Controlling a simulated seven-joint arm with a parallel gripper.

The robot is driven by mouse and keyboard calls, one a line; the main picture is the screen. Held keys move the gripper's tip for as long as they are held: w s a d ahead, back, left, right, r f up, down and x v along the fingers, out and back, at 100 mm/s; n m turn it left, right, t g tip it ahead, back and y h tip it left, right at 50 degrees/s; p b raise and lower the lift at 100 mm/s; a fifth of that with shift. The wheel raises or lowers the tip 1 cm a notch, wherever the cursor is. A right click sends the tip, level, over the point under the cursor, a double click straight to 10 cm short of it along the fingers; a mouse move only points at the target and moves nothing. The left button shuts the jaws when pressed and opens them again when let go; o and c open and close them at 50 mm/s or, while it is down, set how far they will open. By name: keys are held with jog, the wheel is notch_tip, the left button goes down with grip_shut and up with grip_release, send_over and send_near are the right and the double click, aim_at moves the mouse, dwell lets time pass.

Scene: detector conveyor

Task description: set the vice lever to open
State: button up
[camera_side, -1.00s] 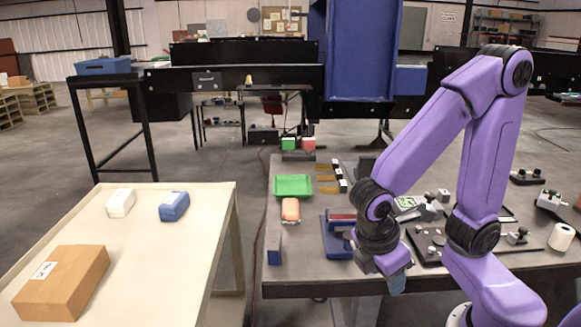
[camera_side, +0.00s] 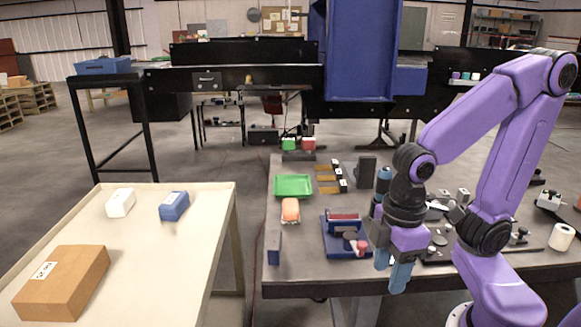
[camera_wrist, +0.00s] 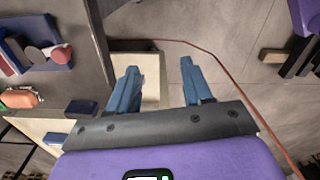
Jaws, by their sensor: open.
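The vice (camera_side: 336,251) is a blue block with a red bar along its back, standing near the table's front edge. A lever with a pinkish-red knob (camera_side: 361,247) sits on its right side. In the wrist view the vice (camera_wrist: 14,57) is at the upper left, with the red knob (camera_wrist: 62,53) and a round grey part beside it. I cannot tell the lever's setting. My gripper (camera_side: 391,268) is just right of the vice, apart from it, fingers pointing down. In the wrist view my gripper (camera_wrist: 160,88) is open, its blue fingers empty.
A green tray (camera_side: 293,185), an orange object (camera_side: 290,209) and a small blue block (camera_side: 273,247) lie left of the vice. A dark upright block (camera_side: 366,171) stands behind. A cream cart (camera_side: 165,250) is further left, across a gap of floor.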

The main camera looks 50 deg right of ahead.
jog(key=w+r+m, duration=0.3)
jog(key=w+m, duration=0.7)
jog(key=w, duration=1.3)
jog(key=w+d+f+m, duration=0.2)
jog(key=w+d+m, duration=0.8)
jog(key=w+d, duration=0.6)
jog(key=shift+w+d, duration=0.25)
